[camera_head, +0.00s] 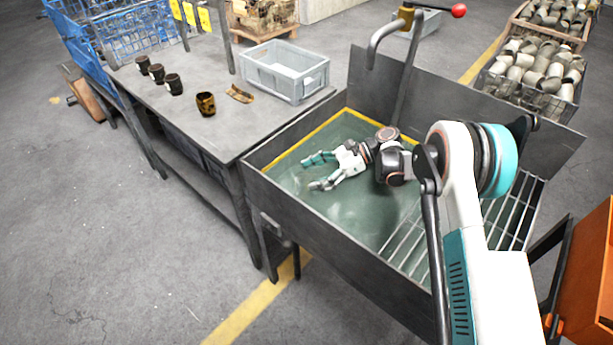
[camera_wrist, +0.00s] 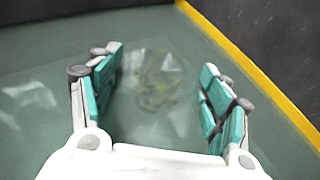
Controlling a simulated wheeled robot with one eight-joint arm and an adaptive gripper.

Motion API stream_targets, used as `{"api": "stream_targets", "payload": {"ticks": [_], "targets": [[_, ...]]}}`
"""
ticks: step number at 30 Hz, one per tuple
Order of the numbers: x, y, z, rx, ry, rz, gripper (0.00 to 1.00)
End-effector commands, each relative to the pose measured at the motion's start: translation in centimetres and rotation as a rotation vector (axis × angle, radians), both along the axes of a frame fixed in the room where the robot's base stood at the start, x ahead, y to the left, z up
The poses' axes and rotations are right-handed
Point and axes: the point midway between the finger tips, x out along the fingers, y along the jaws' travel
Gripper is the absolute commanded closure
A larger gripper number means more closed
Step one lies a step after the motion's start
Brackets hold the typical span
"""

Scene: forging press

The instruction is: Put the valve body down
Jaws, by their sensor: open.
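My gripper (camera_head: 312,174) is over the greenish liquid of the tank (camera_head: 272,174), its fingers spread wide. In the wrist view my gripper (camera_wrist: 161,66) has nothing clasped between its teal finger pads. A faint, blurred brownish shape (camera_wrist: 155,82) shows between and beyond the fingers, seemingly under the liquid; it may be the valve body, but its outline is too dim to tell. In the head view this shape cannot be made out.
Left of the tank, a grey table (camera_head: 190,128) bears several dark cup-like parts, a brown-gold one (camera_head: 206,104), a curved piece (camera_head: 240,93) and a grey bin (camera_head: 285,72). A metal grate (camera_head: 410,245) lies at the tank's right. Tank walls surround my gripper.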

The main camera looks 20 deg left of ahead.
Motion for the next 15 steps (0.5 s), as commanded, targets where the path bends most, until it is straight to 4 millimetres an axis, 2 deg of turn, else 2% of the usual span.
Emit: {"api": "stream_targets", "payload": {"ticks": [7, 15], "targets": [[2.1, -2.8, 1.7, 0.0, 0.0, -0.002, 0.29], [2.4, -3.2, 1.7, 0.0, 0.0, 0.0, 0.29]]}}
